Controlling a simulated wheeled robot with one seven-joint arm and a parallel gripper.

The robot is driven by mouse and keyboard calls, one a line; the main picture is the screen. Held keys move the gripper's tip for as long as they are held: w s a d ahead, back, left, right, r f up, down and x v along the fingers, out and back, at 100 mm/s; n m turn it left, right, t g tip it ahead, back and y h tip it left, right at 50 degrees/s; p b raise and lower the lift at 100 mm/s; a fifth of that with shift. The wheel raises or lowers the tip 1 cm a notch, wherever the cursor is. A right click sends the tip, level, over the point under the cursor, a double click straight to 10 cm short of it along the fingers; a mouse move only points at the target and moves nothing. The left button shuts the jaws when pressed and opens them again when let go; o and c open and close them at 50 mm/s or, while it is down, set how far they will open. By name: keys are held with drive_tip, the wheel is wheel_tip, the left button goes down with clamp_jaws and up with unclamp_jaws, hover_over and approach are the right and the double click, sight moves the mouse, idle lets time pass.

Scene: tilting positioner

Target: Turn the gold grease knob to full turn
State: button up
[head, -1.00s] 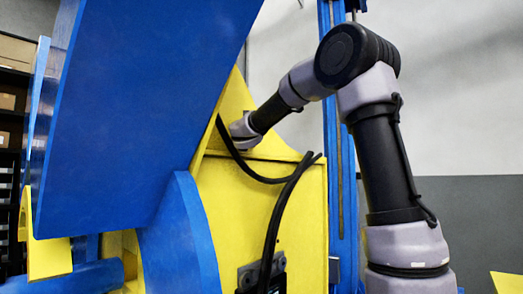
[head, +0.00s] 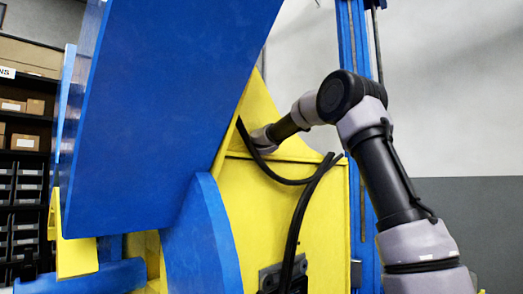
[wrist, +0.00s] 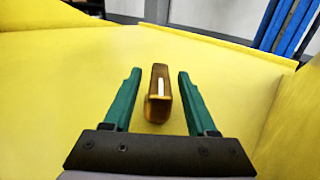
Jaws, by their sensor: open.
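The gold grease knob (wrist: 158,98) shows in the wrist view as a narrow bar with a white mark on its top face. It stands out from a yellow panel (wrist: 60,80). My gripper (wrist: 158,80) has two green fingers, one on each side of the knob, with a visible gap on both sides. The gripper is open and holds nothing. In the head view my arm reaches to the yellow housing (head: 310,215), and the gripper and knob are hidden there.
A large blue tilted plate (head: 170,110) fills the left of the head view beside the yellow housing. Black cables (head: 297,215) hang across the housing close to my wrist. A blue column (head: 362,200) stands behind my arm. Shelves with boxes (head: 25,105) are at far left.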

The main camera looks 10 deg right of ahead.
clamp_jaws()
drive_tip(key=shift+a+m+h, duration=0.15)
drive_tip(key=shift+m+h, duration=0.15)
drive_tip(key=shift+h, duration=0.2)
drive_tip(key=m+h, duration=0.1)
drive_tip(key=h, duration=0.1)
drive_tip(key=shift+a+m+g+h, duration=0.1)
drive_tip(key=shift+m+g+h, duration=0.2)
drive_tip(key=shift+m+g, duration=0.1)
drive_tip(key=m+g+h, duration=0.2)
drive_tip(key=m+h, duration=0.1)
drive_tip(key=h, duration=0.1)
drive_tip(key=shift+m+g+h, duration=1.1)
drive_tip(key=shift+h, duration=0.4)
drive_tip(key=shift+d+r+g, duration=0.1)
drive_tip(key=shift+d+g, duration=0.1)
drive_tip(key=shift+g, duration=0.1)
